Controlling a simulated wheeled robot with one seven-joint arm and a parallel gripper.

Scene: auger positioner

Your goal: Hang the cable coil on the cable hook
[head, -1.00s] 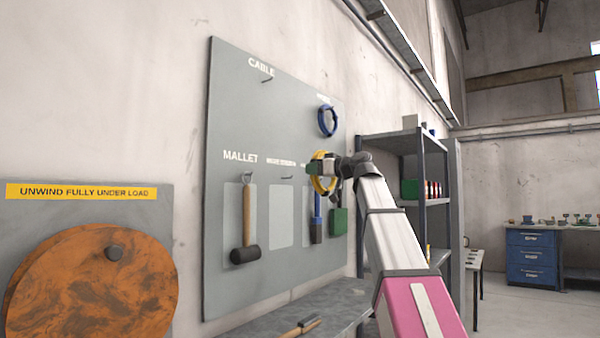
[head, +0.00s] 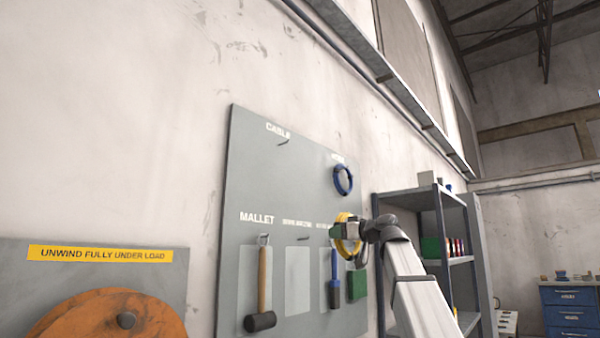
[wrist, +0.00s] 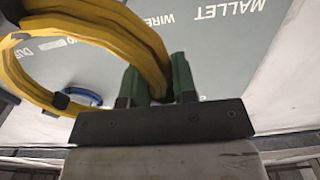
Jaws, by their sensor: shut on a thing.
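The yellow cable coil (head: 342,247) is held by my gripper (head: 352,232), in front of the right part of the grey tool board (head: 240,190). In the wrist view the coil (wrist: 150,45) passes between the green fingers of my gripper (wrist: 158,88), which are shut on its band. The coil hangs to the left there. The cable hook (head: 284,142) is a small dark peg beneath the CABLE label, at the board's upper left. It is bare and lies up and left of my gripper, apart from the coil.
A blue coil (head: 343,180) hangs on the board above my gripper. A mallet (head: 262,285), a blue-handled tool (head: 335,280) and a green item (head: 357,285) hang lower. A shelf rack (head: 425,205) stands to the right. The board between coil and cable hook is mostly clear.

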